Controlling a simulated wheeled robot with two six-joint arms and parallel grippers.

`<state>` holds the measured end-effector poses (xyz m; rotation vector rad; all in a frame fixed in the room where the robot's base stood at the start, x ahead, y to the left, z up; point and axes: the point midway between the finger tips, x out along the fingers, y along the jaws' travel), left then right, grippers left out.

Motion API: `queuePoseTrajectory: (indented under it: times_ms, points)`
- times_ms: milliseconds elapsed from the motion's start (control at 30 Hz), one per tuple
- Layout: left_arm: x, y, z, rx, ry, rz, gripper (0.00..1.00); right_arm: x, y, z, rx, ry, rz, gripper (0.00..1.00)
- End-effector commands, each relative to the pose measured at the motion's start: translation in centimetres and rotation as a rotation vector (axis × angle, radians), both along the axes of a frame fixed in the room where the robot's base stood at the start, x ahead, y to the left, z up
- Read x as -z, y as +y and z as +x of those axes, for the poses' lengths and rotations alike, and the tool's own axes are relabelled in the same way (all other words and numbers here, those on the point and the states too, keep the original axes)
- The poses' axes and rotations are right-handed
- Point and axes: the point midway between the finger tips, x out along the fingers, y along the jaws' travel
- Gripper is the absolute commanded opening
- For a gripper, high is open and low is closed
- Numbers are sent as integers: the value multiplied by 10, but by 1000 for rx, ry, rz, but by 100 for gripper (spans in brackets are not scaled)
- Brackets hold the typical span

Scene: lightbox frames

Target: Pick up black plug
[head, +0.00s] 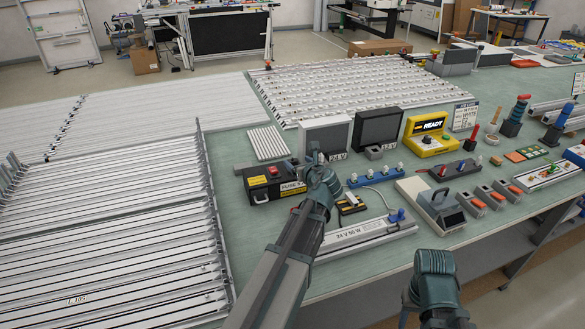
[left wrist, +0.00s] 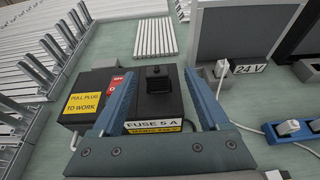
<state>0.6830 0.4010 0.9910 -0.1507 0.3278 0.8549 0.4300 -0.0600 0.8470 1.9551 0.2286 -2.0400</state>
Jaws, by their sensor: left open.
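The black plug (left wrist: 158,76) sits upright on the black fuse box (left wrist: 152,105), which has a "FUSE 5 A" label. In the left wrist view my left gripper (left wrist: 160,82) is open, with one blue finger on each side of the plug and gaps to both. I cannot tell how far above the box the fingertips are. In the head view the fuse box (head: 262,184) is left of my left gripper (head: 317,158), and the plug is not clear there. My right arm shows at the bottom right, but its gripper fingers do not.
A box with a yellow "PULL PLUG TO WORK" label (left wrist: 85,96) adjoins the fuse box's left side. A grey panel labelled 24 V (head: 325,135) stands behind. A blue socket strip (head: 375,177) is to the right. Long metal rails (head: 110,235) fill the left.

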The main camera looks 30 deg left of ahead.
Motion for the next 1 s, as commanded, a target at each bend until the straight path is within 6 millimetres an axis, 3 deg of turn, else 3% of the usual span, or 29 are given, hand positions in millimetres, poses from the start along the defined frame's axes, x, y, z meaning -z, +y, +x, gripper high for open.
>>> queuePoseTrajectory:
  times_ms: [333,600,1000]
  points:
    - [24,34,24,-1,0,0,78,24,0,0,0,0,0,50]
    - [23,37,25,0,0,0,78,23,0,0,0,0,0,50]
    - [23,36,25,0,0,0,6,23,0,0,0,0,0,50]
